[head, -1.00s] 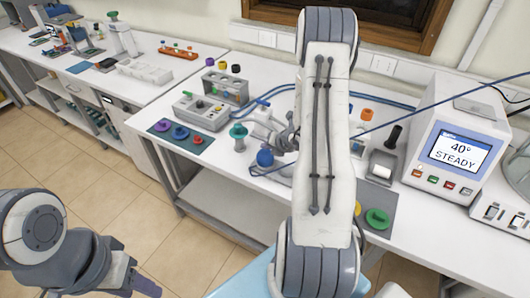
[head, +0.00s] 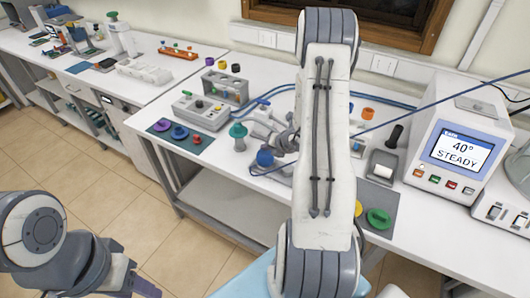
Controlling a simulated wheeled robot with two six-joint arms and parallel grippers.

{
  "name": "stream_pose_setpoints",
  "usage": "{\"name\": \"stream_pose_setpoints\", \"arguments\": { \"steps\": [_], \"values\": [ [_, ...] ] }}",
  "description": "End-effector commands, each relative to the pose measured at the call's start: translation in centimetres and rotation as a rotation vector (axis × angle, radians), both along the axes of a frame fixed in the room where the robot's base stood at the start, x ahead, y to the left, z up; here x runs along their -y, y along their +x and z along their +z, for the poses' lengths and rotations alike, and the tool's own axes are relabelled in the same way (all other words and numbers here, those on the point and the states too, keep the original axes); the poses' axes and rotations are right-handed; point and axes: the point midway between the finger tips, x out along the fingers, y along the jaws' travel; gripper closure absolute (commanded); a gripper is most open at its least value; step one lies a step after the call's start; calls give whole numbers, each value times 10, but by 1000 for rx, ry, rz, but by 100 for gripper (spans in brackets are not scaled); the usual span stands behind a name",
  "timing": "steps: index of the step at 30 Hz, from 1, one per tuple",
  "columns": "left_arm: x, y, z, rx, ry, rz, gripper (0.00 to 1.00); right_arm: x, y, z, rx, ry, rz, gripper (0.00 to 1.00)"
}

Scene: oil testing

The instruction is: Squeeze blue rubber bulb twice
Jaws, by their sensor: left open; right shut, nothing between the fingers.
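The blue rubber bulb (head: 265,157) sits near the front edge of the white bench, left of my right arm's large link. My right gripper (head: 262,132) is just behind and above the bulb, partly hidden by my own arm. It is shut with nothing seen between its fingers, and I cannot tell whether it touches the bulb. My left gripper (head: 136,287) is open and empty at the bottom left, away from the bench and partly cut off by the frame.
A teal-topped piece (head: 238,135) stands left of the bulb. A display unit (head: 457,146) reading 40° STEADY stands right. A thin blue cable crosses the view.

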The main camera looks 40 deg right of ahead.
Motion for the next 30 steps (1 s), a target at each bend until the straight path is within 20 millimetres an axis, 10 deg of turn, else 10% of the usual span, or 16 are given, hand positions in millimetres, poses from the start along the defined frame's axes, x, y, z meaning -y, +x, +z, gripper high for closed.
{"name": "stream_pose_setpoints", "arguments": {
  "steps": [30],
  "values": [
    [0, 0, -11, 0, 0, 0, 50, 0, 0, -11, 0, 0, 0, 100]
  ]
}}
